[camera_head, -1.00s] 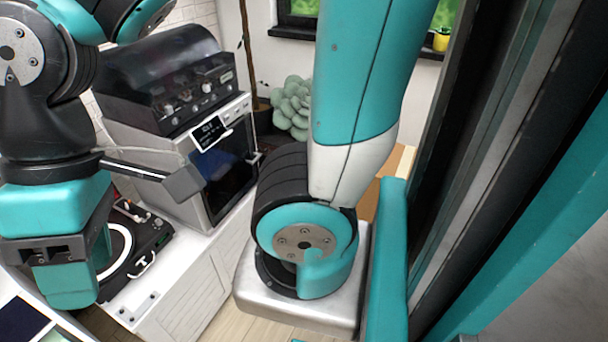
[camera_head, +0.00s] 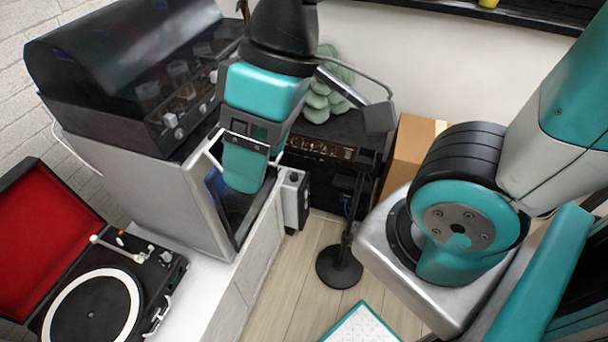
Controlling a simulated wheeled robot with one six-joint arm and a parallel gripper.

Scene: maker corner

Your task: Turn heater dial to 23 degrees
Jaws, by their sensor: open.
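A narrow light-grey unit (camera_head: 293,203) stands low beside the end of the white cabinet and may be the heater. A small dark round spot shows near its top, but I cannot tell if it is the dial, and no degree marks are readable. My gripper (camera_head: 244,172) is open, hanging in front of the large machine, to the upper left of the grey unit in the picture. It is seen from behind, so its fingertips are mostly hidden. I see nothing between its jaws, and it appears apart from the grey unit.
A large grey machine (camera_head: 155,195) with a smoky lid stands on the white cabinet (camera_head: 232,318). An open turntable (camera_head: 92,312) is at lower left. A black stand (camera_head: 340,268), a cardboard box (camera_head: 408,155) and a plant (camera_head: 325,95) are beyond. Some wooden floor is clear.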

